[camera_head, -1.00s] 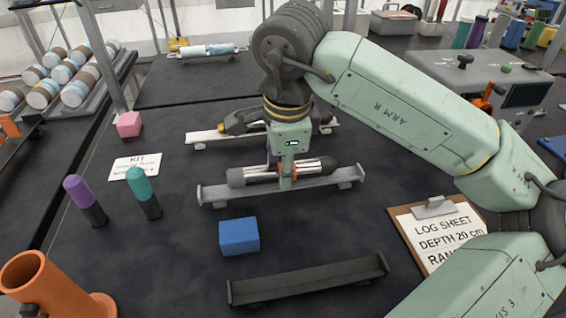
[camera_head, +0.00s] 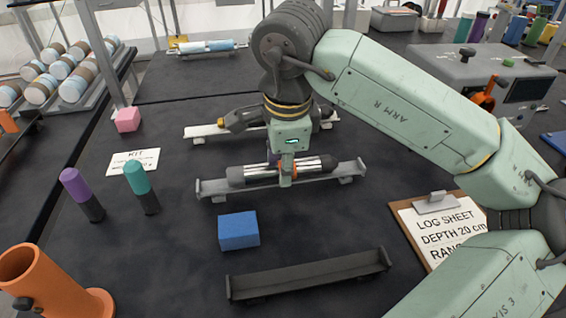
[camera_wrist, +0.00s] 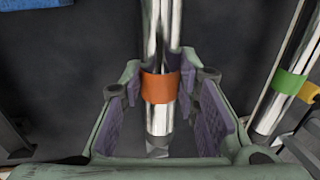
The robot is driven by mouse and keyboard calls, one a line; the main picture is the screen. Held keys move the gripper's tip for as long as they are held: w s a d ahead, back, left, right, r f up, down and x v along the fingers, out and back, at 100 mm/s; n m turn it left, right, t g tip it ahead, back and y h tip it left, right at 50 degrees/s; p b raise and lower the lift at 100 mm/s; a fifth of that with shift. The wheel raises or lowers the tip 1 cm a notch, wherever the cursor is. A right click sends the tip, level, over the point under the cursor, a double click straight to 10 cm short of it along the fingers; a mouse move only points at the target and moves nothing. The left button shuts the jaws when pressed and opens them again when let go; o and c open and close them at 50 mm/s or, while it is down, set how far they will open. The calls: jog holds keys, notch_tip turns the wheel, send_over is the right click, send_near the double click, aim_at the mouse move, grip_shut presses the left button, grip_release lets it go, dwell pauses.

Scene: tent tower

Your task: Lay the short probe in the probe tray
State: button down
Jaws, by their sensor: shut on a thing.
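A shiny metal probe with an orange band and dark ends (camera_head: 316,164) lies level along a long grey rack (camera_head: 216,188) in mid bench. My gripper (camera_head: 287,180) points down on its middle and is shut on it. In the wrist view the probe (camera_wrist: 161,50) runs between the purple finger pads, the orange band between them. I cannot tell whether it rests on the rack or is slightly clear. A long dark tray (camera_head: 310,278) lies empty at the front of the bench. The names of the rack and tray are not readable.
A second probe, with dark ends (camera_head: 236,122), lies on a white rack (camera_head: 200,131) behind my gripper; its green band (camera_wrist: 290,82) shows in the wrist view. A blue block (camera_head: 238,231) sits between grey rack and dark tray. A clipboard (camera_head: 400,213) lies right.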

jog(key=shift+f, duration=0.1)
jog(key=c, duration=1.2)
grip_release()
jog(key=shift+o, duration=0.2)
notch_tip(320, 180, up, 12)
jog(key=s, duration=0.2)
jog(key=shift+s+d, duration=0.2)
jog(key=shift+f, duration=0.1)
